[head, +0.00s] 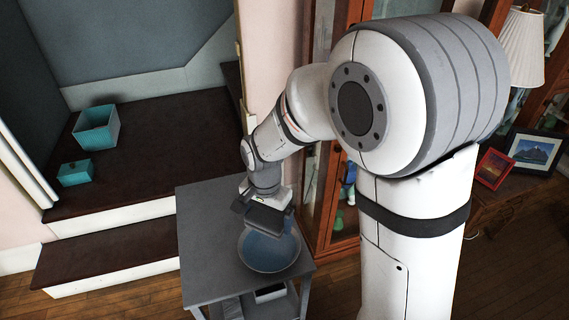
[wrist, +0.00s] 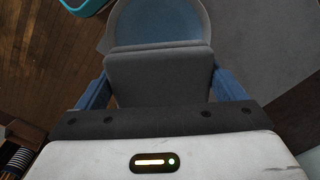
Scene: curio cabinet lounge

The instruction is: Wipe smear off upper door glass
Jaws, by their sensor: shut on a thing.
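My gripper (head: 268,207) points down over the grey side table and is shut on a dark grey pad (wrist: 160,76). In the wrist view the pad sits between the two blue fingers. A blue-grey bowl (head: 270,262) stands on the table just below; it also shows past the pad in the wrist view (wrist: 158,22). The pad looks above the bowl's near side; I cannot tell whether it touches it. The wooden cabinet (head: 312,215) with glass doors stands right of the table, largely hidden behind my arm. I cannot see a smear on the glass.
The grey table (head: 205,235) has bare top left of the bowl. Dark carpeted steps (head: 150,140) with a turquoise bin (head: 97,128) and a small turquoise box (head: 74,173) are at left. Picture frames (head: 535,150) and a lamp (head: 522,45) stand at right.

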